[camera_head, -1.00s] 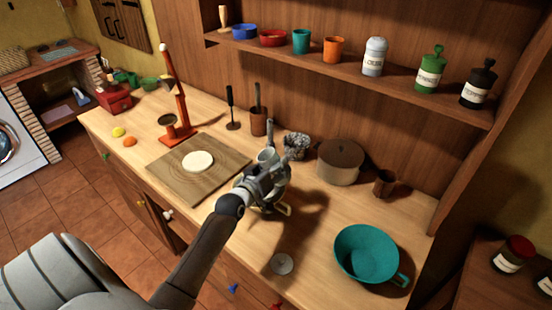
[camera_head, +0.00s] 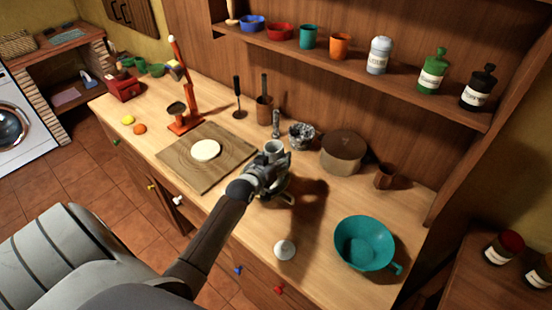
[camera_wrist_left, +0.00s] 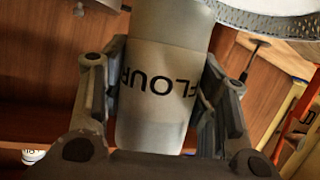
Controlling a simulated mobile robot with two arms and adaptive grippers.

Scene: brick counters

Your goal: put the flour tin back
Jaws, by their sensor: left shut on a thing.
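The flour tin (camera_wrist_left: 160,82) is a pale grey cylinder with a cream label. Its lettering appears upside down in the left wrist view. My left gripper (camera_wrist_left: 160,105) is shut on it, with one finger on each side. In the head view the left gripper (camera_head: 272,176) is over the middle of the counter, and the tin's pale round end (camera_head: 274,148) shows just beyond it. The rest of the tin is hidden there by the gripper. My right gripper is out of view.
A pot (camera_head: 343,152), a brown cup (camera_head: 384,177) and a teal bowl (camera_head: 365,243) stand right of the gripper. A white disc (camera_head: 285,250) lies near the front edge. A board (camera_head: 190,170) and a red stand (camera_head: 185,122) are left. The shelf has gaps between items.

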